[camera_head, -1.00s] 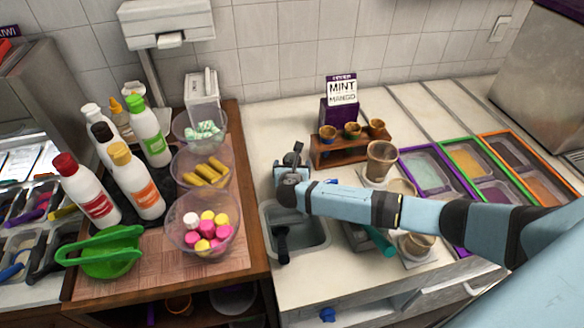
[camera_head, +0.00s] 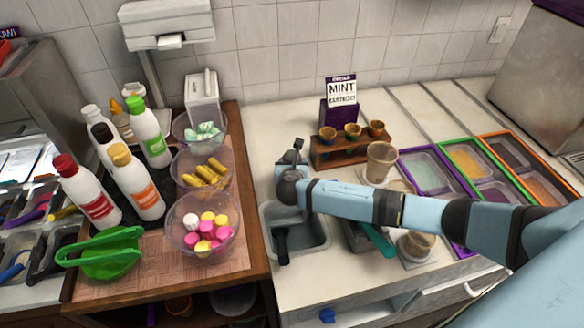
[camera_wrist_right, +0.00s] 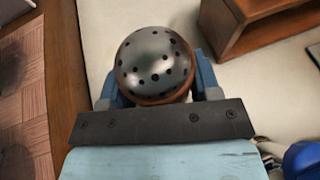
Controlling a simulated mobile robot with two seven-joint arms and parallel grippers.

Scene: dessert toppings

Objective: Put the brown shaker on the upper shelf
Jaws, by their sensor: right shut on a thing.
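The brown shaker (camera_wrist_right: 155,62) shows in the right wrist view, with a domed metal lid full of holes and a brown band below it. My right gripper (camera_wrist_right: 156,84) is shut on it, with blue fingers at both sides. The lid faces the camera and the lower body is hidden. In the head view my right arm comes in from the right, with its gripper end (camera_head: 293,160) above the white counter behind the sink. I cannot make out the shaker there. My left gripper is not in view. I cannot tell which surface is the upper shelf.
A wooden stand (camera_head: 330,156) with small cups is right of my gripper. The sink (camera_head: 312,222) lies in front. The white counter (camera_head: 280,120) behind is bare.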

